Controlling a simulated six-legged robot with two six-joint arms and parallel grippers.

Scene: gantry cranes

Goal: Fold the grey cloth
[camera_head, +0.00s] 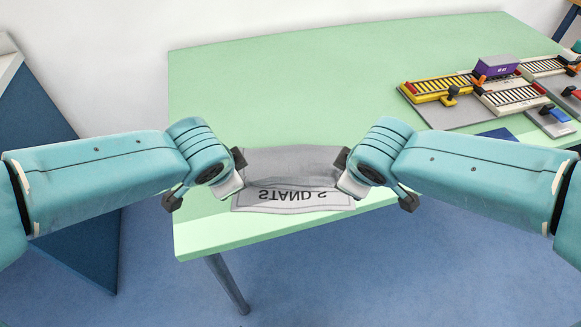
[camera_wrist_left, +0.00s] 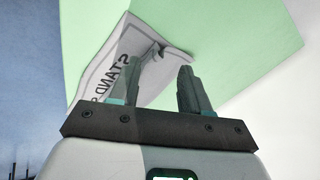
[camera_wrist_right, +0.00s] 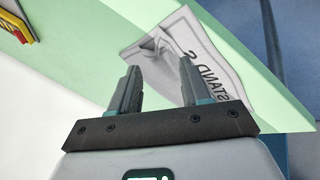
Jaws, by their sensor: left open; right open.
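The grey cloth (camera_head: 290,170) lies on the green table near its front edge, with the lettering "STANDS" upside down along its near part. A crease or raised fold runs across it above the lettering. My left gripper (camera_wrist_left: 158,85) is open at one side edge of the cloth, with a lifted, crumpled corner of the cloth (camera_wrist_left: 135,45) by its fingers. My right gripper (camera_wrist_right: 160,75) is open at the opposite edge, with a crumpled corner of the cloth (camera_wrist_right: 150,47) just beyond its fingertips.
The green table (camera_head: 300,75) is clear behind the cloth. At the right stand a yellow crane model (camera_head: 430,90), a purple container (camera_head: 496,66) and a blue block (camera_head: 555,114) on grey plates. A dark blue panel (camera_head: 45,150) stands left of the table.

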